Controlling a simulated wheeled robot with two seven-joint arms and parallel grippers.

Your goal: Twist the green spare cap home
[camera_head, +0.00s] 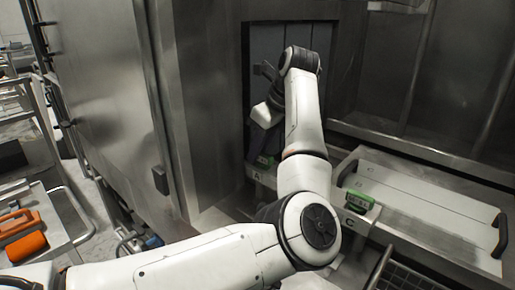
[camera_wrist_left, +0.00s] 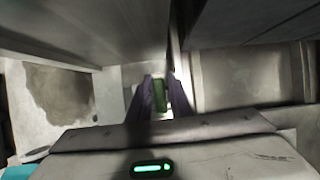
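My left gripper (camera_head: 262,140) points down at the ledge marked A in the head view, with its arm reaching in from the lower left. Its dark fingers (camera_wrist_left: 161,97) are spread apart in the left wrist view. A green piece (camera_wrist_left: 159,95) shows between the fingertips. I cannot tell if the fingers touch it or if it lies just beyond them. In the head view a green piece (camera_head: 264,161) sits just under the fingers near the letter A, partly hidden. Another green piece (camera_head: 358,199) lies by the letter C. I cannot tell which is the spare cap. My right gripper is not in view.
A steel cabinet wall (camera_head: 110,90) stands close to the left of the gripper. A pale panel with a dark handle (camera_head: 501,235) lies to the right. A cart (camera_head: 60,215) with orange items (camera_head: 25,245) is at the far left. A dark wire basket (camera_head: 405,275) is at the bottom.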

